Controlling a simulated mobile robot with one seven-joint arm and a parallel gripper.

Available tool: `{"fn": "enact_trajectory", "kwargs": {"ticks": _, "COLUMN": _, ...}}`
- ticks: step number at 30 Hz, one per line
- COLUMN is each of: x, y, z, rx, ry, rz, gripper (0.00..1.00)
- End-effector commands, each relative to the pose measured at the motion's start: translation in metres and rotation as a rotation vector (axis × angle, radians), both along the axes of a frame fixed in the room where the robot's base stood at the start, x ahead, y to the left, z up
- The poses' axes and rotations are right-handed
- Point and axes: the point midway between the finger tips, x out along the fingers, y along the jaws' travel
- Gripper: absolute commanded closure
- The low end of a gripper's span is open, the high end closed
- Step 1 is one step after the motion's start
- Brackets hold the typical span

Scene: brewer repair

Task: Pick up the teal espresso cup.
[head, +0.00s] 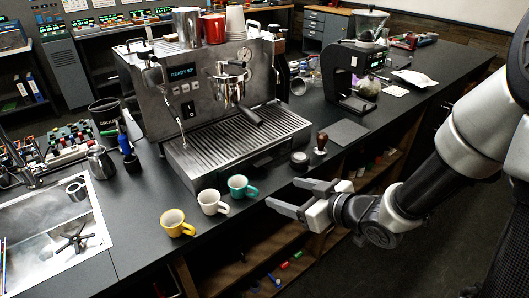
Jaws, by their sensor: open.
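The teal espresso cup (238,187) stands upright on the dark counter, in front of the espresso machine's drip tray. It is the rightmost of a row of three cups, and its handle points right. My gripper (282,196) is open and empty, to the right of the teal cup. Its two fingers point left toward the cup, with a gap between them and the cup. A white cup (212,202) stands just left of the teal cup, and a yellow cup (176,223) stands left of that.
The espresso machine (193,97) stands close behind the cups. A grinder (354,75) stands further back. A metal sink (60,262) is at the left. Open shelves lie below the counter edge.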

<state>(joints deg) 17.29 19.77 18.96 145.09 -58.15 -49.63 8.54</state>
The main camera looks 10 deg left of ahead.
Motion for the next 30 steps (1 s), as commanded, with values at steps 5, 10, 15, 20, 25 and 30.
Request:
{"fn": "enact_trajectory", "kwargs": {"ticks": 5, "x": -0.004, "y": 0.024, "z": -0.008, "rx": 0.077, "ry": 0.003, "rz": 0.055, "gripper": 0.34}}
{"fn": "enact_trajectory", "kwargs": {"ticks": 10, "x": 0.013, "y": 0.051, "z": -0.021, "rx": 0.078, "ry": 0.002, "rz": 0.057, "gripper": 0.34}}
{"fn": "enact_trajectory", "kwargs": {"ticks": 15, "x": 0.033, "y": 0.079, "z": -0.035, "rx": 0.076, "ry": 0.001, "rz": 0.053, "gripper": 0.34}}
{"fn": "enact_trajectory", "kwargs": {"ticks": 20, "x": 0.047, "y": 0.099, "z": -0.044, "rx": 0.075, "ry": 0.001, "rz": 0.052, "gripper": 0.34}}
{"fn": "enact_trajectory", "kwargs": {"ticks": 25, "x": 0.054, "y": 0.108, "z": -0.048, "rx": 0.074, "ry": 0.001, "rz": 0.051, "gripper": 0.34}}
{"fn": "enact_trajectory", "kwargs": {"ticks": 30, "x": 0.061, "y": 0.124, "z": -0.055, "rx": 0.074, "ry": 0.002, "rz": 0.053, "gripper": 0.34}}
